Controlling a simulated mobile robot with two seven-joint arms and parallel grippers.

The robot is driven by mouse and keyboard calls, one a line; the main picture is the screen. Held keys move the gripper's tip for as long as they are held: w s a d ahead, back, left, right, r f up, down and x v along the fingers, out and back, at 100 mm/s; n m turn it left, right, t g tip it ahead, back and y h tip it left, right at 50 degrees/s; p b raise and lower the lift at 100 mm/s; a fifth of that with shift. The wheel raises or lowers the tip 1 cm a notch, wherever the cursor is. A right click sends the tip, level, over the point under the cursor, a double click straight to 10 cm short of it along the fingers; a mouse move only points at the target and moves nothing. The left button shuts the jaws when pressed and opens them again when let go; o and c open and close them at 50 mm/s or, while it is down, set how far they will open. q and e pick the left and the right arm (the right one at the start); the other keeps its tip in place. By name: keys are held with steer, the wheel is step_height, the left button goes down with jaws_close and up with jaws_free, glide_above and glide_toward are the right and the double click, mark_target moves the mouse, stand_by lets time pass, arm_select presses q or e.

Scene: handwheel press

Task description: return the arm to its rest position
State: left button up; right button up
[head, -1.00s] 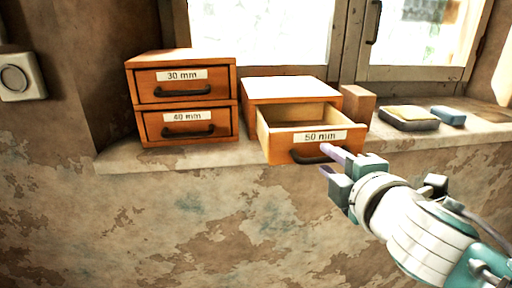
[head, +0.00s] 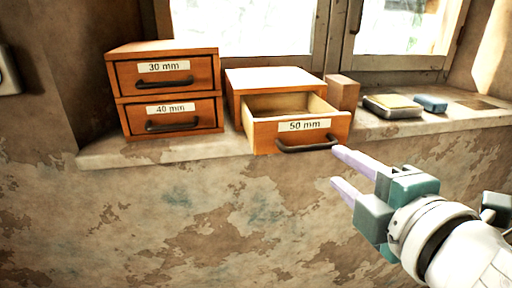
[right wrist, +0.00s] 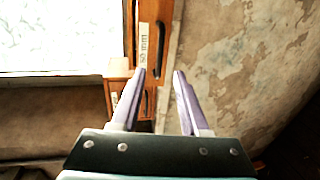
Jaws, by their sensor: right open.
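My right gripper (head: 338,168) is open and empty, in front of the wall and just to the right of the 50 mm drawer's handle, apart from it. In the right wrist view its two fingers (right wrist: 160,80) stand apart with nothing between them. The 50 mm drawer (head: 300,130) is pulled open from its wooden box on the sill, and the part of its inside that shows looks empty. Its dark handle (head: 308,146) is free. The drawer also shows in the right wrist view (right wrist: 153,12). My left gripper is not in view.
Two closed drawers, 30 mm (head: 164,74) and 40 mm (head: 172,117), are stacked at the left on the window sill (head: 110,155). A wooden block (head: 342,92), a tin-like box (head: 392,106) and a blue block (head: 431,103) sit at the right. The wall below is bare.

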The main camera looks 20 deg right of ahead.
steer(key=shift+s+r, duration=0.1)
steer(key=shift+s, duration=0.15)
stand_by(0.3)
steer(key=s+a+f+m+g+y, duration=0.2)
steer(key=s+a+f+m+g, duration=0.2)
steer(key=s+m+g, duration=0.3)
steer(key=s+a+f+m+g+y, duration=0.2)
steer(key=s+a+f+m+g, duration=0.25)
steer(key=s, duration=0.55)
step_height(320, 180, up, 32)
steer(key=d+m+p, duration=0.1)
steer(key=m+p, duration=0.1)
steer(key=p, duration=2.9)
steer(key=shift+w+d, duration=0.15)
steer(key=shift+d, duration=0.1)
steer(key=shift+f, duration=0.1)
